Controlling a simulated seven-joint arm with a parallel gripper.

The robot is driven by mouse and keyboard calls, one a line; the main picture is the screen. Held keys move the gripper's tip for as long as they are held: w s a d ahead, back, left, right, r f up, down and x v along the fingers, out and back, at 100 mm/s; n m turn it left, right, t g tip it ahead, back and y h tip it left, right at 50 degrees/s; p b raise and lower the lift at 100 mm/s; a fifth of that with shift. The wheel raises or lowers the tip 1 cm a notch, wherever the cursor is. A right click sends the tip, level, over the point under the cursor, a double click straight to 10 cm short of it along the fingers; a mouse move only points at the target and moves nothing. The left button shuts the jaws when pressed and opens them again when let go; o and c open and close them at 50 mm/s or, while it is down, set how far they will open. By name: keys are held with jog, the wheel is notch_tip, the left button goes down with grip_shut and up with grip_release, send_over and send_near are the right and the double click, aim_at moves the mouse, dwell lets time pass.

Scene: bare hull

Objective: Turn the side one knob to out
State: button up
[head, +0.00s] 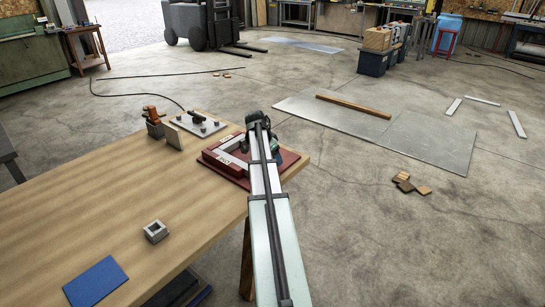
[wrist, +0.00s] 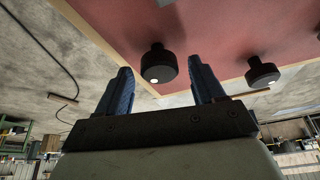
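A red panel (head: 285,163) with a white inset lies on the wooden bench under the end of my arm. In the wrist view the red panel (wrist: 235,35) fills the upper part, with black round knobs on it. One black knob (wrist: 159,66) with a white dot shows between my fingertips. A second black knob (wrist: 262,73), also with a white dot, is to the right. My gripper (wrist: 160,75) is open, a blue finger to each side of the first knob, with gaps visible. In the head view my arm hides the fingers and knobs. No label shows which knob is side one.
On the wooden bench (head: 110,205), a pale plate (head: 198,126) with several small dark fittings lies beyond the red panel. An orange-handled tool (head: 153,118), grey square block (head: 155,231) and blue mat (head: 96,283) are to the left.

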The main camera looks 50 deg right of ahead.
jog(key=c, duration=1)
jog(key=shift+n, duration=0.4)
jog(key=n+t, duration=0.1)
jog(key=n, duration=0.2)
jog(key=shift+s+n+t, duration=0.2)
jog(key=shift+n+t, duration=0.2)
jog(key=n+t, duration=0.1)
jog(key=n, duration=0.2)
jog(key=n+t, duration=0.1)
jog(key=n, duration=0.2)
jog(key=shift+d+y, duration=0.1)
jog(key=shift+y, duration=0.3)
jog(key=o, duration=1.1)
jog(key=shift+c, duration=0.2)
